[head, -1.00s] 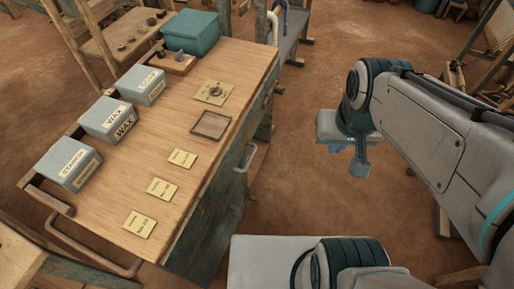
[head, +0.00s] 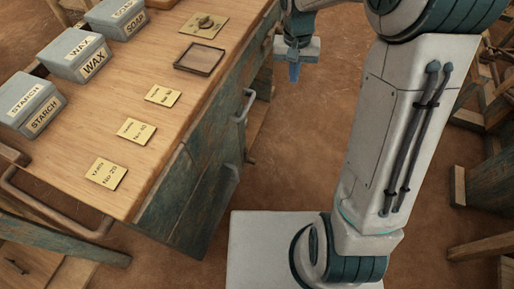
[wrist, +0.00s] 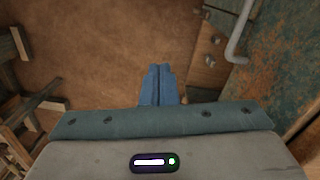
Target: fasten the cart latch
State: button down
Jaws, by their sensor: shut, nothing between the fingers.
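The cart (head: 150,115) has a wooden top and a worn teal side, and fills the left half of the head view. A grey metal handle (head: 245,106) stands out from its right side and also shows in the wrist view (wrist: 240,35). I cannot pick out the latch for certain; small metal fittings (wrist: 212,40) show on a brown wooden part beside the handle in the wrist view. My gripper (head: 294,73) is to the right of the cart's side, apart from it. Its blue fingers (wrist: 160,84) are together and empty, pointing over the floor.
Boxes marked starch (head: 30,105), wax (head: 80,55) and soap (head: 125,18), several yellow cards and a shallow square tray (head: 200,58) are on the cart top. Wooden frames (head: 485,150) stand at the right. Brown floor is clear under my gripper.

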jog(key=w+a+f+m+g+b, duration=0.1)
jog(key=w+a+f+b, duration=0.1)
jog(key=f, duration=1.1)
jog(key=w+a+f+m+g+y+b, duration=0.1)
jog(key=w+a+f+b, duration=0.2)
jog(key=f, duration=1)
jog(key=w+a+f+g+b, duration=0.1)
jog(key=w+a+f+b, duration=0.2)
jog(key=f+b, duration=0.6)
notch_tip(320, 180, down, 5)
jog(key=shift+w+r+m+y, duration=0.15)
jog(key=shift+w+m+y, duration=0.25)
jog(key=shift+w, duration=0.8)
jog(key=s+b+x, duration=0.1)
jog(key=b+x, duration=0.2)
jog(key=x, duration=0.3)
jog(key=s+r+b+x, duration=0.1)
jog(key=b+x, duration=0.2)
jog(key=x, duration=0.3)
jog(key=shift+s+a+f, duration=0.4)
jog(key=shift+s+a, duration=0.05)
jog(key=shift+s+a+g, duration=0.1)
jog(key=shift+s+g, duration=0.05)
jog(key=shift+g, duration=0.15)
